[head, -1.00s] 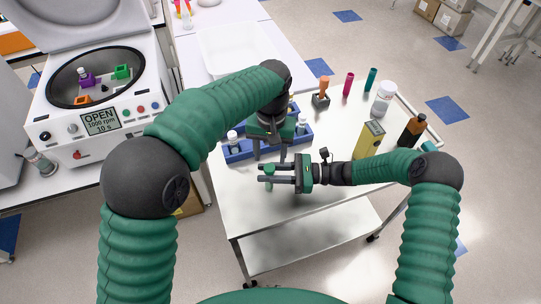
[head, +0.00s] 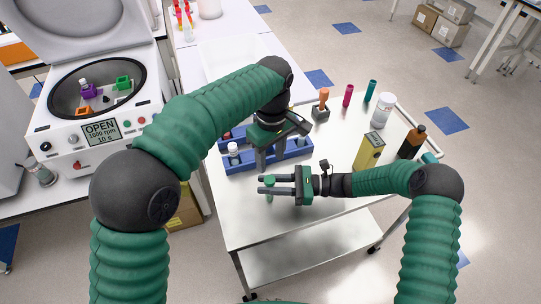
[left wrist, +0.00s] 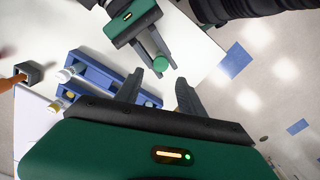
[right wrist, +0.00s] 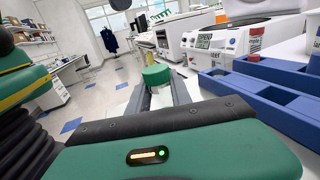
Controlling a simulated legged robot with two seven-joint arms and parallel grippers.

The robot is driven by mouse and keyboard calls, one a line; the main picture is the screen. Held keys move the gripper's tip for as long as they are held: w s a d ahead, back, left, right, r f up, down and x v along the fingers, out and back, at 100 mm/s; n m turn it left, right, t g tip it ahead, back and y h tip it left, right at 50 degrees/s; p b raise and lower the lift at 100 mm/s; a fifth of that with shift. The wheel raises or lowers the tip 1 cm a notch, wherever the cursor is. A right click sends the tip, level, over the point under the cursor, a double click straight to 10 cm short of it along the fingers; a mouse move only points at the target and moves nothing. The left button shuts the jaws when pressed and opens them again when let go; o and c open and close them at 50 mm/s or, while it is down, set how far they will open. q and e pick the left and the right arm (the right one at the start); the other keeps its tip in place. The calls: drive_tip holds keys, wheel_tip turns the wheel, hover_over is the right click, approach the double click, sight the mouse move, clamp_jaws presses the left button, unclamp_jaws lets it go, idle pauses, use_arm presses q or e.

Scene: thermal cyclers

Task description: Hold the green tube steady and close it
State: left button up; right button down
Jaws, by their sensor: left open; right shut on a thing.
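The green tube (head: 269,190) is between the fingers of my right gripper (head: 263,185), which is shut on it above the cart top. Its green cap shows in the right wrist view (right wrist: 157,75) and the left wrist view (left wrist: 160,62). The cap sits at the top of the tube; I cannot tell whether it is fully closed. My left gripper (head: 270,158) is open and empty, just behind and above the tube in the head view. In the left wrist view the cap lies beyond the open fingertips (left wrist: 158,84), apart from them.
A blue rack (head: 240,166) with white-capped tubes is behind the grippers. A yellow box (head: 369,151), brown bottle (head: 412,142), white jar (head: 382,111) and small tube holders stand on the cart's right. An open centrifuge (head: 98,100) is at left. The cart's front is clear.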

sight(270, 179)
use_arm(q)
wheel_tip(270, 179, down, 8)
drive_tip(key=shift+a, duration=0.1)
idle(0.4)
drive_tip(key=shift+c, duration=0.3)
clamp_jaws()
